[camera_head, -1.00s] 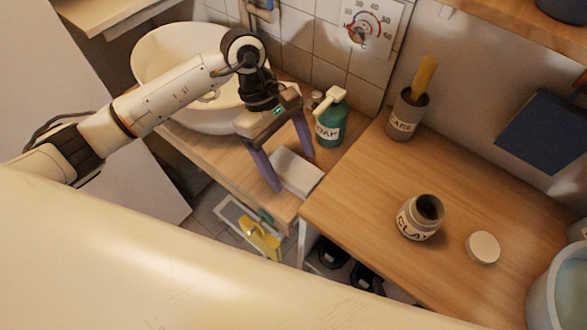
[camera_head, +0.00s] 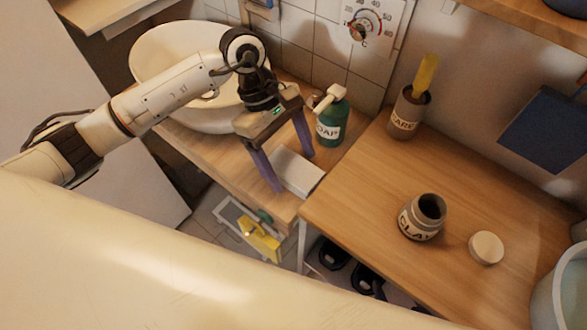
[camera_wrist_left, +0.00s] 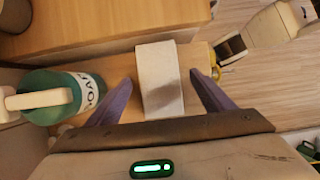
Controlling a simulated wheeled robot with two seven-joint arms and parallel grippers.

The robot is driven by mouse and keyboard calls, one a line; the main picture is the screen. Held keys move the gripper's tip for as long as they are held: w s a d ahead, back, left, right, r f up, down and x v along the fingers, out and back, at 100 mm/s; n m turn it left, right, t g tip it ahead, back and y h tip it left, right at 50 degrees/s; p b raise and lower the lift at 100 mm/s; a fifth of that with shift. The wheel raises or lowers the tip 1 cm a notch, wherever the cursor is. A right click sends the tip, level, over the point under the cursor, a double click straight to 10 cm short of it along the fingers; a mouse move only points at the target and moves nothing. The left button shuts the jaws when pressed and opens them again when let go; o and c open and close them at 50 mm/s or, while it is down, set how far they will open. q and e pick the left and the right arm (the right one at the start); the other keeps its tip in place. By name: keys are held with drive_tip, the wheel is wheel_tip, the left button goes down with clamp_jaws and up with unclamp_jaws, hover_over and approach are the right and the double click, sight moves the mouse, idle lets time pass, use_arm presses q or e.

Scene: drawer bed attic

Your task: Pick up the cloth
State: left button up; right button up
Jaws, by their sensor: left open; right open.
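The cloth (camera_head: 300,174) is a pale, flat, folded block lying on the wooden counter by the basin. It also shows in the left wrist view (camera_wrist_left: 160,90), lying lengthwise between the fingers. My left gripper (camera_head: 294,172) is open, its two purple fingers pointing down on either side of the cloth. In the left wrist view there is a gap between each finger and the cloth. I cannot tell whether the fingertips touch the counter. My right gripper is not in view.
A green soap bottle (camera_head: 332,122) stands close beside the left gripper. The white basin (camera_head: 150,62) is behind my left arm. The higher wooden table (camera_head: 365,190) at the right holds a clay jar (camera_head: 420,218), its lid (camera_head: 486,248) and a brush cup (camera_head: 408,113).

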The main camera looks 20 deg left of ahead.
sight(290, 165)
use_arm(q)
drive_tip(key=c, duration=1.1)
drive_tip(key=shift+r+p, duration=0.4)
drive_tip(key=shift+p, duration=0.3)
wheel_tip(290, 165, up, 18)
drive_tip(key=shift+f+b, duration=0.15)
drive_tip(key=shift+b, duration=0.65)
